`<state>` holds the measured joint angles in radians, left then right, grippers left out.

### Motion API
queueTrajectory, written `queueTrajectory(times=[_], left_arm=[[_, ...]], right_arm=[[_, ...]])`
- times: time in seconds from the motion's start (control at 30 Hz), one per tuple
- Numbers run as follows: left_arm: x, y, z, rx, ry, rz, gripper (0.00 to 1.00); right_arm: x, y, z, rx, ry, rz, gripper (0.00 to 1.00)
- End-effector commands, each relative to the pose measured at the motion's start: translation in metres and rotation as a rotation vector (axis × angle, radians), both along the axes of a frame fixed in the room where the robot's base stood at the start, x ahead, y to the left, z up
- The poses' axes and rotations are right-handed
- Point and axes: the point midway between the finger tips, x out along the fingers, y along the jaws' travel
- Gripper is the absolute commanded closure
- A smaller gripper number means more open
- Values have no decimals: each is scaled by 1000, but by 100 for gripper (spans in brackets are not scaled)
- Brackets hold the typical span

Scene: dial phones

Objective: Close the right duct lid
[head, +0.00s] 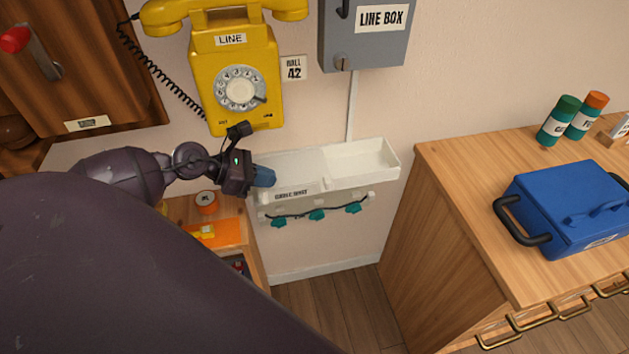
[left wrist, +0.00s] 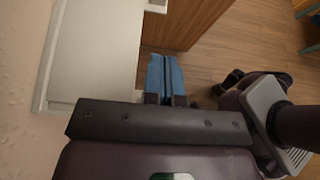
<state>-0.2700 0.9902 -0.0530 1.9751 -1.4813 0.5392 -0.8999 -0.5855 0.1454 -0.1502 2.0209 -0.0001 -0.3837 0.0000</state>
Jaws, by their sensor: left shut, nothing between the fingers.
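The white duct (head: 318,183) is a long trough on the wall below the yellow phone. Its left section (head: 292,164) looks covered by a flat white surface. Its right section (head: 362,160) is open at the top, and I see into it. I cannot make out a separate right lid clearly. My left gripper (head: 264,176) is shut and empty, with blue fingertips at the duct's left front end; I cannot tell if they touch it. In the left wrist view the blue fingers (left wrist: 165,78) are together, beside a white surface (left wrist: 92,55). My right gripper is not in view.
Teal clips on a dark cable (head: 316,214) hang under the duct. The yellow phone (head: 238,75) and grey line box (head: 366,38) are above. A wooden cabinet (head: 440,230) with a blue toolbox (head: 568,205) stands right. My large dark arm link hides the lower left.

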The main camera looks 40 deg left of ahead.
Motion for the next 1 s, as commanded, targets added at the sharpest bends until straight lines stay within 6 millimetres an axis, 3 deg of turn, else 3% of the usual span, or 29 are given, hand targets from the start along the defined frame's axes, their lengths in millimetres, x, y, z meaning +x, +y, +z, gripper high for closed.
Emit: queueTrajectory(times=[0.47, 0.7, 1.0], left_arm=[[54, -46, -40, -2, -2, -1, 100], [76, -65, -39, -2, -1, -1, 100], [83, -71, -40, 0, 0, 0, 100]], right_arm=[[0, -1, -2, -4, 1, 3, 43], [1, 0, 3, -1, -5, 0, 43], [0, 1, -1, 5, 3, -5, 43]])
